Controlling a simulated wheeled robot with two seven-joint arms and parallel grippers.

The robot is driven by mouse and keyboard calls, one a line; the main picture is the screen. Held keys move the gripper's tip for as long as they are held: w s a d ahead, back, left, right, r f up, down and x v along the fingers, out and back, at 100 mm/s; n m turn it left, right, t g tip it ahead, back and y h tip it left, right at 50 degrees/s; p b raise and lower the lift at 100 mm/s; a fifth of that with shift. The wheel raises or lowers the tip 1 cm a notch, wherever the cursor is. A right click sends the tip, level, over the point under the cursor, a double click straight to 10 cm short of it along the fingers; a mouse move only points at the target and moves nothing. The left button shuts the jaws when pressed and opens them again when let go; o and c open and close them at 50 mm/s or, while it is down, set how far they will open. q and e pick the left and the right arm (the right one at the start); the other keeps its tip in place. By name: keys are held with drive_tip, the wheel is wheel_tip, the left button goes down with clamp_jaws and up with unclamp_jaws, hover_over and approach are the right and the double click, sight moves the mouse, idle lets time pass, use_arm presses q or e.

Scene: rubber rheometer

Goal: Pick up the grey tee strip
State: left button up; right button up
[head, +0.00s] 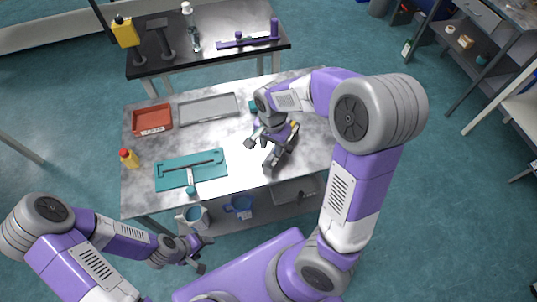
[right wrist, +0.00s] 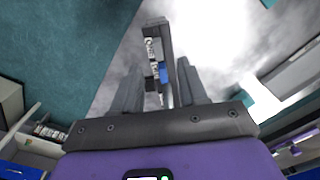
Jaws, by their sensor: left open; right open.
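A thin grey strip (head: 205,163) lies on the teal board (head: 165,182) on the front table; it may be the tee strip, but its shape is too small to be sure. My right gripper (head: 259,154) is open over the table, to the right of the board and apart from it. In the right wrist view, a long grey piece with white markings and a blue part (right wrist: 154,48) shows beyond and between my open fingers (right wrist: 160,85); I cannot tell whether they touch it. My left gripper (head: 204,253) is open and empty, low in front of the table.
A red tray (head: 137,124) and a grey tray (head: 183,117) lie at the table's back left. A yellow bottle with a red cap (head: 130,161) stands at the left edge. Blue cups (head: 240,206) sit on the lower shelf. A black table (head: 215,60) stands behind.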

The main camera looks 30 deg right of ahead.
sight(271, 157)
drive_tip(key=f+b, duration=0.1)
drive_tip(key=f, duration=0.4)
drive_tip(key=shift+s+a+f+b, duration=0.15)
drive_tip(key=shift+s+f+b, duration=0.05)
drive_tip(key=shift+b, duration=0.2)
clamp_jaws()
idle(1.0)
